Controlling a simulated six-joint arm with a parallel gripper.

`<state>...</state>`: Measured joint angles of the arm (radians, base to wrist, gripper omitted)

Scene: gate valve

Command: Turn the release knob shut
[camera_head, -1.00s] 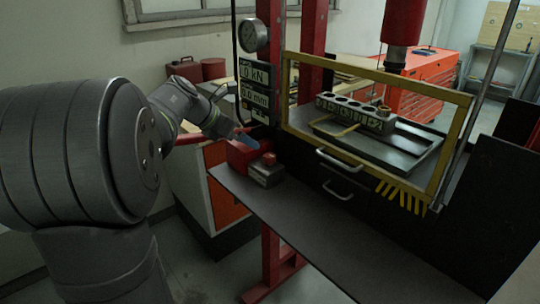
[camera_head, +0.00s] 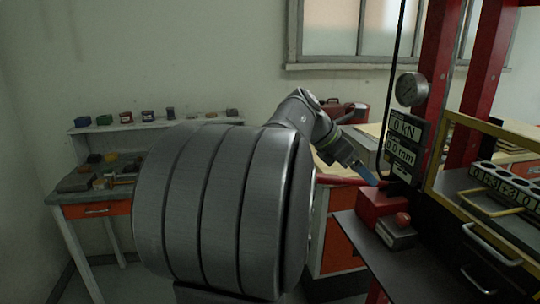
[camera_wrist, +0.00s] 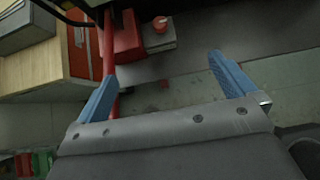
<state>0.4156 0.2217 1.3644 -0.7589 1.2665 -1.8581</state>
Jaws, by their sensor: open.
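The release knob (camera_head: 402,219) is a small round red knob on a grey block (camera_head: 396,234), beside the red pump body (camera_head: 378,204) at the left end of the press bench. The knob also shows at the top of the wrist view (camera_wrist: 160,23). My gripper (camera_head: 367,176) has blue fingers and hangs above and to the left of the knob, apart from it. In the wrist view my gripper (camera_wrist: 163,68) is open, with nothing between the fingers. The knob lies beyond the fingertips there. Whether the knob is open or shut cannot be told.
A red lever (camera_head: 340,180) runs left from the pump body, and in the wrist view passes by the left finger. The press display (camera_head: 402,145), gauge (camera_head: 411,89) and yellow guard frame (camera_head: 437,165) stand close on the right. A side bench (camera_head: 95,211) is at the left.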

